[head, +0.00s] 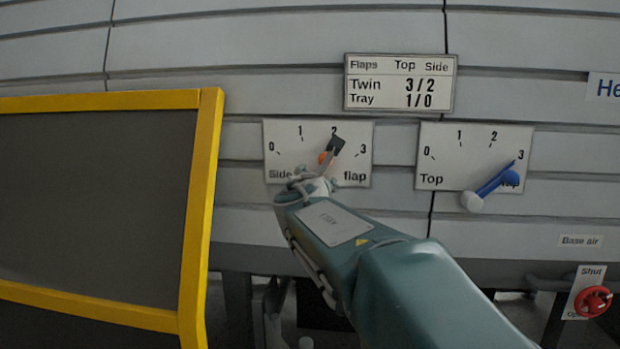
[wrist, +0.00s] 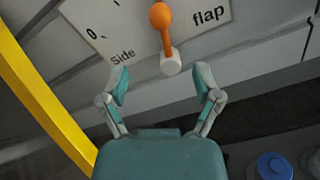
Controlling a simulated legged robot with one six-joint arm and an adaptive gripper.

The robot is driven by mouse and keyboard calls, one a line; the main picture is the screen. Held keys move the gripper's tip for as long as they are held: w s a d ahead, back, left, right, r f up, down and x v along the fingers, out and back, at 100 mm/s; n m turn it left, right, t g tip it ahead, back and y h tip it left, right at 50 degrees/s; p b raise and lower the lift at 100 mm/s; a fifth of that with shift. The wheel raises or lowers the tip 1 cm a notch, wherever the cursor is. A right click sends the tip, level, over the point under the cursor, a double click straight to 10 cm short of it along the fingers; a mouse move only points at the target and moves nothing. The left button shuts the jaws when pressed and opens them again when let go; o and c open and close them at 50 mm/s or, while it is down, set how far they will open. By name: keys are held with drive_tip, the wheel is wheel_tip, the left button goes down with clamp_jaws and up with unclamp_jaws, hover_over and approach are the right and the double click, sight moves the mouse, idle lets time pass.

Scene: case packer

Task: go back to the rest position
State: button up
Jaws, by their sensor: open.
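My gripper (head: 316,168) is in front of the side flap dial (head: 282,157) in the head view.
The top flap dial (head: 447,158) at right has a blue lever (head: 492,184) pointing at 3. A sign (head: 400,83) hangs above. A yellow-framed guard (head: 203,185) stands at left. A red valve handle (head: 593,301) is at lower right.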

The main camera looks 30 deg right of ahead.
drive_tip(key=s+a+f+m+g+y, duration=0.3)
drive_tip(key=s+a+f+m, duration=0.2)
drive_tip(key=s+f+m, duration=0.3)
drive_tip(key=s+a+f+m+g+y, duration=0.3)
drive_tip(key=s+a+f+m, duration=0.3)
drive_tip(key=s, duration=0.6)
drive_tip(key=s+a+f+m+g+y, duration=0.3)
drive_tip(key=s+a+f+m+y, duration=0.1)
drive_tip(key=s+f+m, duration=0.6)
drive_tip(key=shift+s+a+f, duration=0.2)
drive_tip(key=shift+a+f, duration=0.5)
